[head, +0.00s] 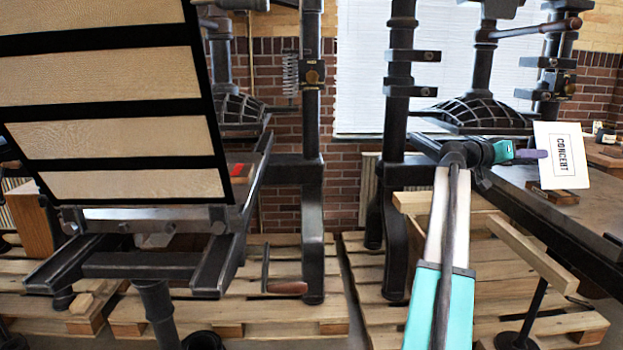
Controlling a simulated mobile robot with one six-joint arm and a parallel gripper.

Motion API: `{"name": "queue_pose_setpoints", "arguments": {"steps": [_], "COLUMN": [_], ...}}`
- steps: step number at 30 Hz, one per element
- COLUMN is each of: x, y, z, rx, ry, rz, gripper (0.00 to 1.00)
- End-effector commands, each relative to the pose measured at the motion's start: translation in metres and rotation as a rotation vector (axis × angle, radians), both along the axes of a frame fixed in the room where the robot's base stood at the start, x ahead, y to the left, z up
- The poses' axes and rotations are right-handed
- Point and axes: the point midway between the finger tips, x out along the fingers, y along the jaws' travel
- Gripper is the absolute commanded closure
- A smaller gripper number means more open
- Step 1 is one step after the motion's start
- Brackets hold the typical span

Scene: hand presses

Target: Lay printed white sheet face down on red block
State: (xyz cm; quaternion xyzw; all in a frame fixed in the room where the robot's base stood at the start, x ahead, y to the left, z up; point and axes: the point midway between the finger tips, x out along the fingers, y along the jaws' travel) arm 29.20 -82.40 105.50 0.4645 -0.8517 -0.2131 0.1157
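A white sheet (573,170) with the printed word CONCERT in a frame is at the right. It is upright, with its printed side facing the camera. My gripper (535,154), with purple fingertips, is shut on the sheet's left edge and holds it above the right press bed. A small bit of red (237,169), perhaps the red block, shows on the left press. The raised slatted frame hides most of it.
The raised slatted frame (110,82) fills the upper left. Dark press columns (312,150) stand in the middle. The right press bed (590,212) carries a brown wooden block (568,197). Wooden pallets (250,312) cover the floor, with a narrow gap between them.

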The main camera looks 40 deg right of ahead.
Motion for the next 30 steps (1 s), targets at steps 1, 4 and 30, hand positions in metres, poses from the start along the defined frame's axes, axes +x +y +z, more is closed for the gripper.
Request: {"name": "queue_pose_setpoints", "arguments": {"steps": [1,4,30], "x": [0.0001,0.0000,0.0000], "y": [-0.0002,-0.0001,-0.0001], "z": [-0.0012,-0.0010,-0.0010], "rx": [-0.004,-0.014,-0.095], "ry": [-0.007,-0.022,-0.146], "rz": [0.000,0.000,-0.001], "gripper": [1.00,1.00,1.00]}}
